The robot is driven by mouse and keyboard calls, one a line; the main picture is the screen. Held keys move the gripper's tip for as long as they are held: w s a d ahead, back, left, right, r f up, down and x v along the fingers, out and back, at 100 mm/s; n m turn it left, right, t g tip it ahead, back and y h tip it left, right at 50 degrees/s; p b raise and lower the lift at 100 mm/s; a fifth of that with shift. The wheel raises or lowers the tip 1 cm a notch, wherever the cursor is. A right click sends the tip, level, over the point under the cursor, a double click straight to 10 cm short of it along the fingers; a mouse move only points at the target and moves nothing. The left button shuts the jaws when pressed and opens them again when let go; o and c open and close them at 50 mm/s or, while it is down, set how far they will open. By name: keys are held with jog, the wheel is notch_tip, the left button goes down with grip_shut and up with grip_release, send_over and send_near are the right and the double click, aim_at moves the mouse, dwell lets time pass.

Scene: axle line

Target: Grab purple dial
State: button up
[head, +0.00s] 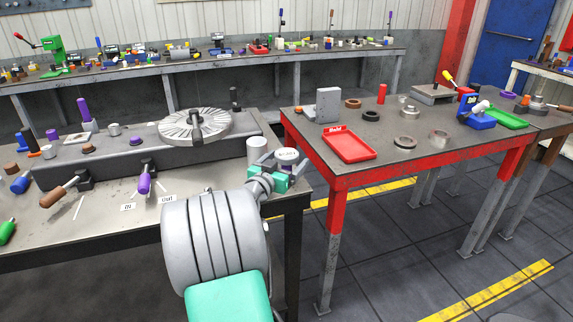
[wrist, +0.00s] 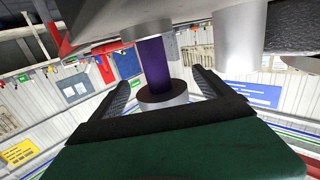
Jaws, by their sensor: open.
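My gripper (head: 272,165) is open at the right end of the left workbench, beside pale grey cylinders. In the wrist view my gripper's dark fingers (wrist: 160,80) stand apart, with a purple cylinder (wrist: 153,62) with a dark round end in the gap between them; I cannot tell if they touch it. No purple shows at my gripper in the head view. Other purple things there are a tall cylinder (head: 83,110), a small knob (head: 52,135) and a lever handle (head: 144,183), all on the left bench. I cannot tell which one is the dial.
A grey round slotted plate (head: 195,127) sits on the left workbench (head: 100,225). A red-framed table (head: 340,178) with a red tray (head: 349,145) stands to the right, across a gap. In the wrist view a large pale cylinder (wrist: 240,45) is close right of the purple one.

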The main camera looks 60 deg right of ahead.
jog(key=shift+d, duration=0.25)
jog(key=c, duration=1.7)
jog(key=shift+c, duration=0.5)
jog(key=shift+r, duration=0.15)
